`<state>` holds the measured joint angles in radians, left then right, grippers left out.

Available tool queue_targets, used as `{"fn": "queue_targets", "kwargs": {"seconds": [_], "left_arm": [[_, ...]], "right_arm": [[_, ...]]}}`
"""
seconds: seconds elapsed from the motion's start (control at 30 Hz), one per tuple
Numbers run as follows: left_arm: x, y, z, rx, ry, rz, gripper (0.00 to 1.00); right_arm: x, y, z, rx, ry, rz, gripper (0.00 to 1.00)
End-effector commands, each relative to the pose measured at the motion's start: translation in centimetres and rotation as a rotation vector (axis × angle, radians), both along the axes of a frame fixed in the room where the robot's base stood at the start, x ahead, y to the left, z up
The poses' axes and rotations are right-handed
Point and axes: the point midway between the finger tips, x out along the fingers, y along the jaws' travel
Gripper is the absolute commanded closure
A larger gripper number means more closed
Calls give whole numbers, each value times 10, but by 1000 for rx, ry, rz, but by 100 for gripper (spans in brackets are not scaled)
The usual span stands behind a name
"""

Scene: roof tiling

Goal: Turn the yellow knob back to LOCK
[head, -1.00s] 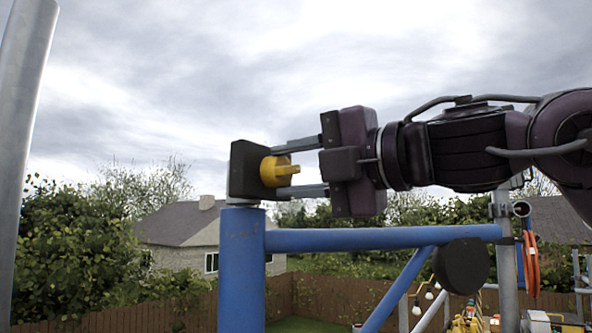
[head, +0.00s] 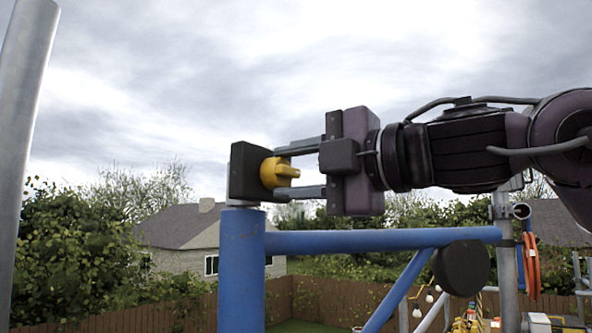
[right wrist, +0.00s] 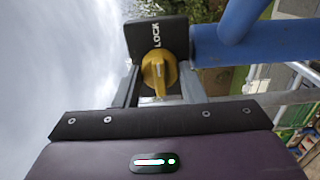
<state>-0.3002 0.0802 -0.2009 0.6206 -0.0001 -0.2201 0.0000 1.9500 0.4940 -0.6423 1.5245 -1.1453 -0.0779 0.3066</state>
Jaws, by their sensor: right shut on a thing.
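The yellow knob (head: 278,172) sits on the right face of a black box (head: 246,171) on top of a blue post. My right gripper (head: 283,173) reaches in from the right, with one finger above and one below the knob's raised bar, and is shut on it. In the right wrist view the knob (right wrist: 158,70) shows between the two fingers, its bar running roughly up and down the picture. The word LOCK (right wrist: 156,35) is printed sideways in white on the black box just above it. The exact finger contact is hard to see. My left gripper is out of view.
A blue rail (head: 385,239) runs right from the blue post (head: 241,270), below my right gripper, with a diagonal brace and a dark round disc (head: 461,267). A grey metal pole (head: 28,130) stands at the far left. Open sky lies above the box.

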Motion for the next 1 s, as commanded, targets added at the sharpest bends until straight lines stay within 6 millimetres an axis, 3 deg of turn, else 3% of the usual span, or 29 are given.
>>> {"fn": "queue_targets", "kwargs": {"seconds": [0.03,0.2,0.53,1.0], "left_arm": [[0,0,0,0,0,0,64],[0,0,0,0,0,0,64],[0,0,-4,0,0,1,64],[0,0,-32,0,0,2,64]], "right_arm": [[0,0,0,1,2,0,59],[0,0,0,1,1,0,41],[-3,-6,-1,2,-1,-2,41],[-42,-59,-2,1,1,-1,41]]}}
